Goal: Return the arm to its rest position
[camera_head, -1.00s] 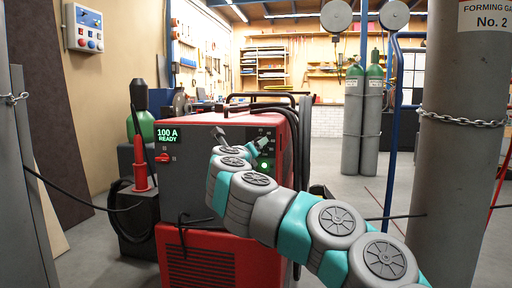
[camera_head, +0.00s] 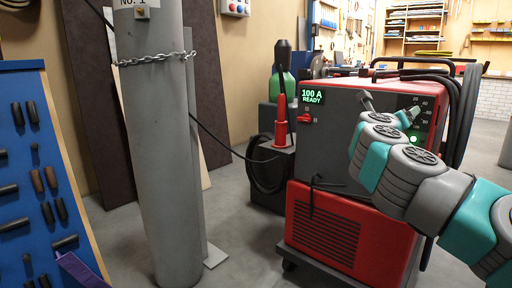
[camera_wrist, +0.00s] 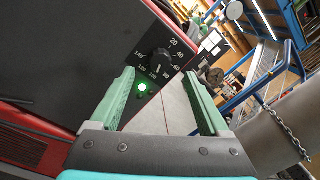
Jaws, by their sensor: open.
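My arm reaches in from the lower right of the head view, with my gripper (camera_head: 408,117) in front of the right part of the red welding machine's dark front panel. In the wrist view the two green fingers of my gripper (camera_wrist: 160,103) stand apart with nothing between them. Beyond them are the machine's black dial (camera_wrist: 159,62) and a lit green lamp (camera_wrist: 142,87). The head view cannot show whether the gripper touches the panel.
The red welding machine (camera_head: 325,225) reads "100 A READY". A grey cylinder (camera_head: 163,160) with a chain stands to its left. A blue tool board (camera_head: 25,150) is at the far left. A chain (camera_wrist: 292,132) hangs at right in the wrist view.

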